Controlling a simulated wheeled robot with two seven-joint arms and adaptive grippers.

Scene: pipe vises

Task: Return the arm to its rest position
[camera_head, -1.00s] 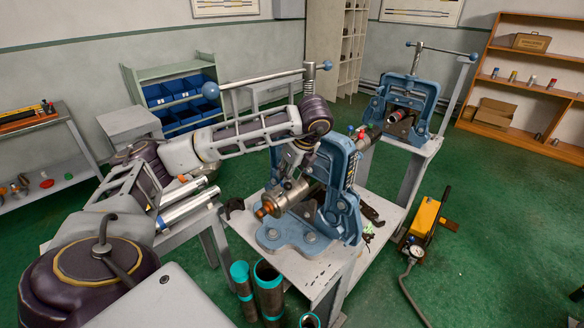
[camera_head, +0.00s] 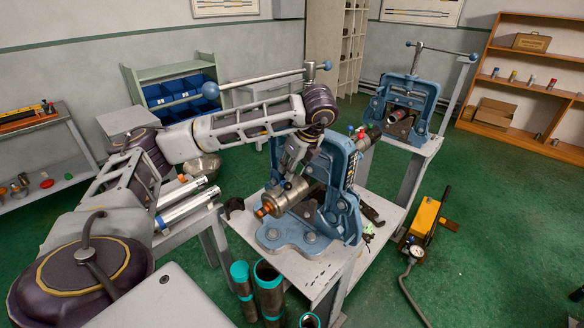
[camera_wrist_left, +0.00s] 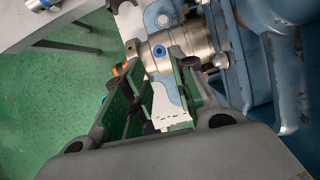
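My left arm reaches in from the left in the head view. Its gripper (camera_head: 288,178) points down just above a metal cylindrical fitting (camera_head: 285,197) with an orange end. The fitting sits in the near blue pipe vise (camera_head: 340,200). In the left wrist view, the left gripper (camera_wrist_left: 155,58) has its two green-padded fingers spread, with nothing gripped between the pads. The silvery fitting (camera_wrist_left: 198,42), with a blue-ringed port, lies at and beyond the fingertips; whether they touch it I cannot tell. My right gripper is not recognisable in either view.
The near vise stands on a grey table (camera_head: 322,268), its long handle bar (camera_head: 262,78) passing behind my arm. A second blue vise (camera_head: 408,100) stands behind it on the right. Pipes (camera_head: 268,285) stand below the table. A yellow pump (camera_head: 425,217) is on the green floor.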

